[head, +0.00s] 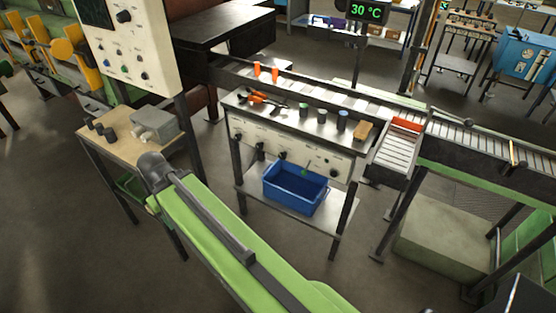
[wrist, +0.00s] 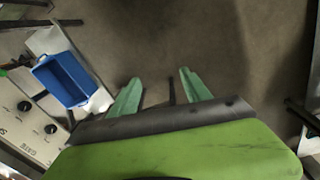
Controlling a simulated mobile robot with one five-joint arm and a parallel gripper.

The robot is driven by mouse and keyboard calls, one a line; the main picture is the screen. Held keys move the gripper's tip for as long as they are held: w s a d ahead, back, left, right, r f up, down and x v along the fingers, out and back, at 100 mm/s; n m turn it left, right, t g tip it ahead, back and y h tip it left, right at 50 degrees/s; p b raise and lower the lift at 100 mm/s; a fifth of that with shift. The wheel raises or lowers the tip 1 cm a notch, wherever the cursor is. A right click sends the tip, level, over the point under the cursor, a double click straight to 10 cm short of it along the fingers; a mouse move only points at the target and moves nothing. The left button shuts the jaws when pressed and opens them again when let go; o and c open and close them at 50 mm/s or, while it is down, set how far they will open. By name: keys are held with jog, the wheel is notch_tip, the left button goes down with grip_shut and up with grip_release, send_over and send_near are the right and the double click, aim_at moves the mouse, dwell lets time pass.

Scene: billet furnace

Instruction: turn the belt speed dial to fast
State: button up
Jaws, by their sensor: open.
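Several dark knobs sit on the pale front panel (head: 262,139) of the work table, one of them a black knob (head: 284,156). The wrist view shows part of a pale panel at the left with a black knob (wrist: 50,129). A white control cabinet (head: 108,45) at upper left carries a larger black dial (head: 124,16).
A blue bin (head: 294,187) stands on the table's lower shelf and also shows in the wrist view (wrist: 62,79). A small side table (head: 112,155) holds a grey box (head: 154,125). A roller conveyor (head: 397,150) runs behind and right.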

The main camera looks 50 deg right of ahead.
jog(key=w+d+f+n+h+b, duration=0.1)
jog(key=d+f+h+b, duration=0.2)
jog(key=d+f+b, duration=0.55)
jog(key=n+t+h+b, duration=0.4)
jog(key=n+h+b, duration=0.85)
jog(key=b, duration=1.75)
send_near(282, 157)
jog(key=shift+m+h, duration=0.65)
jog(key=shift+m, duration=0.3)
jog(key=x, duration=0.6)
jog(key=f+x, duration=0.1)
jog(key=x, duration=0.2)
jog(key=shift+w+f, duration=0.1)
jog(key=shift+w, duration=0.15)
jog(key=shift+c, duration=0.2)
grip_shut()
